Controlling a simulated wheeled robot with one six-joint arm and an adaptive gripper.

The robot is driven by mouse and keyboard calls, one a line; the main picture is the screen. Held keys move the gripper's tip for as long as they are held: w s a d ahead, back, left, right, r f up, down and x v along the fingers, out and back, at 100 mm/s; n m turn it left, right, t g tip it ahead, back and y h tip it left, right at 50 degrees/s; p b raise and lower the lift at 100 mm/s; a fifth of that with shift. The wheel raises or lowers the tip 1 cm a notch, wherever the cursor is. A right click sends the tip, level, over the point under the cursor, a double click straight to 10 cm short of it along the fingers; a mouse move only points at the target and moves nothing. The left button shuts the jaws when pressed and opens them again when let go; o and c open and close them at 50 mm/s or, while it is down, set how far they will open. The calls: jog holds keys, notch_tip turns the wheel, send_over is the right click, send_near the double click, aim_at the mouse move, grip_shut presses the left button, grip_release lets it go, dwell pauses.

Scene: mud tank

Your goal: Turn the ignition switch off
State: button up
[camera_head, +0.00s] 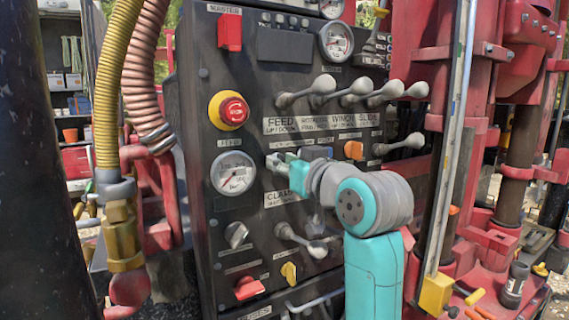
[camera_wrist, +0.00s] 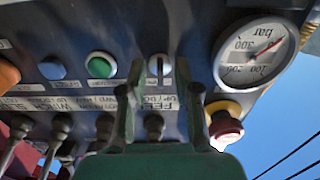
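A round pale switch with a dark upright slot (camera_wrist: 159,66) sits on the dark control panel (camera_head: 260,100). I can read no ignition label, so I cannot tell for certain that this is the ignition switch. My gripper (camera_wrist: 158,86) is open, with its two fingers apart below the switch in the wrist view. The switch shows in the gap between the fingertips, and nothing is held. I cannot tell whether the fingers touch the panel.
A red emergency button (camera_head: 233,111) on a yellow ring is up and left of my gripper. Several grey levers (camera_head: 320,85) stick out above it. A green button (camera_wrist: 101,65) and a blue button (camera_wrist: 52,68) are beside the switch. A grey knob (camera_head: 236,235) is lower left.

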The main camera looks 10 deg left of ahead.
jog(key=v, duration=1.2)
